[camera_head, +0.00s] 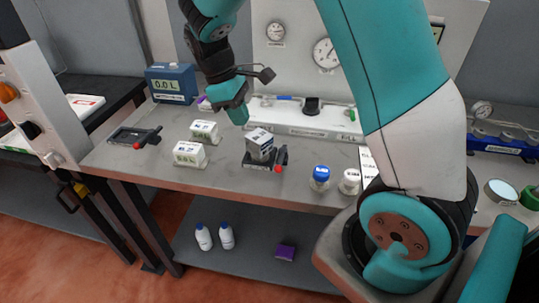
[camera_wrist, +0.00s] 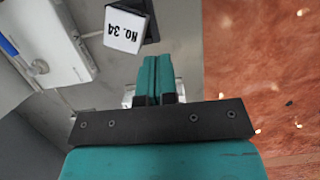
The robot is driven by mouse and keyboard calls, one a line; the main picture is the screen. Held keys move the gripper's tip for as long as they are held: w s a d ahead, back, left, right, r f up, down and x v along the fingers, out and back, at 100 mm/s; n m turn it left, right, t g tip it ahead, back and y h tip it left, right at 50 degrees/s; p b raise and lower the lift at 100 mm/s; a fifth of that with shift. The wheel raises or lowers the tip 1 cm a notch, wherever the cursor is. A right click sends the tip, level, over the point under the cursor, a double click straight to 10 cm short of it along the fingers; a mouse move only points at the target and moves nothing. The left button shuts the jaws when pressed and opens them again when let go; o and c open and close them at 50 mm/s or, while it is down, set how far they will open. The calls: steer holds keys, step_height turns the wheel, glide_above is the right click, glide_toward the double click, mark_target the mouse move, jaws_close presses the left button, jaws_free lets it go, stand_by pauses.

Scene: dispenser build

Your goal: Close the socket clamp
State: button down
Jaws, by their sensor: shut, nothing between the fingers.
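A dark socket (camera_head: 250,163) with a red-tipped lever (camera_head: 281,157) sits near the bench's front edge in the head view. A grey-and-white block (camera_head: 260,143) stands in it, slightly tilted in the picture. I cannot tell the clamp's position. A second dark socket (camera_head: 126,134), also with a red tip (camera_head: 139,145), lies empty at the left. My gripper (camera_head: 238,114) is shut and empty, above the bench, left of and behind the block. In the wrist view the closed fingers (camera_wrist: 158,72) point toward the bench, and a white label reading "No. 34" (camera_wrist: 123,31) shows beyond them.
Two white labelled boxes (camera_head: 204,131) (camera_head: 188,153) stand between the sockets. A blue-capped jar (camera_head: 320,178) and a white jar (camera_head: 349,182) stand to the right. A blue display unit (camera_head: 171,83) and a white panel (camera_head: 300,118) are behind.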

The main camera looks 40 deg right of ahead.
mark_target(282, 157)
steer(key=p+x, duration=0.1)
steer(key=x, duration=0.9)
steer(key=shift+s+f, duration=0.1)
steer(key=shift+s+d+p, duration=0.7)
steer(key=shift+s+d, duration=0.15)
steer(key=shift+s, duration=0.2)
steer(key=shift+s+d+f, duration=0.25)
steer(key=shift+s+d, duration=0.1)
steer(key=shift+s, duration=0.1)
